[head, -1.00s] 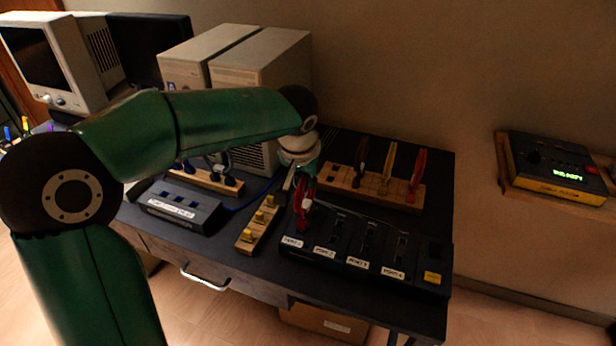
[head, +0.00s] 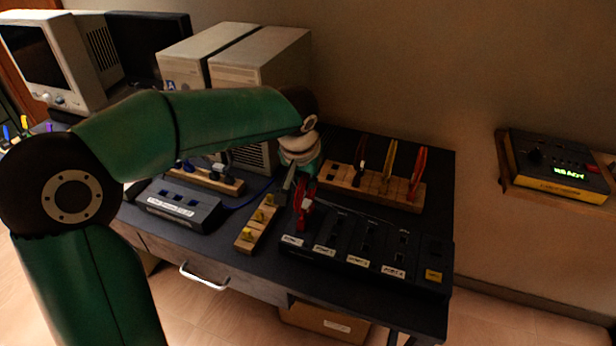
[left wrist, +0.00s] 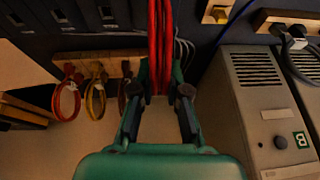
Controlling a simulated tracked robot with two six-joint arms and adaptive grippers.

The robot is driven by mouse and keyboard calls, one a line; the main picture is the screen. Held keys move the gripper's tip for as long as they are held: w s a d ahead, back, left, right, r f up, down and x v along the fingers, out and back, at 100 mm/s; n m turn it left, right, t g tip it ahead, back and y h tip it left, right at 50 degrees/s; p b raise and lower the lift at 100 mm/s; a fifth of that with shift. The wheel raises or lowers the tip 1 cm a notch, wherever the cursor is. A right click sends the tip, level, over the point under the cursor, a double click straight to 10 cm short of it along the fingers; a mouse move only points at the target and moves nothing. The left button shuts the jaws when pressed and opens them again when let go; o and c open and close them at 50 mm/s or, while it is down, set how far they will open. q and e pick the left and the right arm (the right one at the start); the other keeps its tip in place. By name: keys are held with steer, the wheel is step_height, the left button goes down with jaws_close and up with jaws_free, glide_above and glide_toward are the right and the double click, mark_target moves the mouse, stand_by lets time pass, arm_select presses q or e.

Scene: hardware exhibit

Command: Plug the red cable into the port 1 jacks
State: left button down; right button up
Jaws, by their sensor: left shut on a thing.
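My left gripper (head: 300,188) is shut on the red cable (head: 304,208) above the left end of the black port panel (head: 345,258). The cable hangs down at the port 1 column, just above the PORT 1 label (head: 292,240). The gripper and cable cover the port 1 jacks, so I cannot tell whether the plug ends are in them. In the left wrist view the red cable (left wrist: 160,35) runs in several strands between the fingers (left wrist: 162,85). My right gripper is not in view.
A wooden rack (head: 345,183) behind the panel holds dark, yellow and red cables. A wooden strip with yellow knobs (head: 262,215) and a switch box (head: 180,205) stand to the left. Beige computer cases (head: 262,62) stand behind. A display box (head: 555,165) sits at right.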

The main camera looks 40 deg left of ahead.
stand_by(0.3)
arm_select(q)
steer(key=shift+c, duration=2.2)
jaws_free()
steer(key=shift+r, duration=0.1)
steer(key=shift+p+v, duration=2)
steer(key=shift+v, duration=1.7)
steer(key=shift+s, duration=0.1)
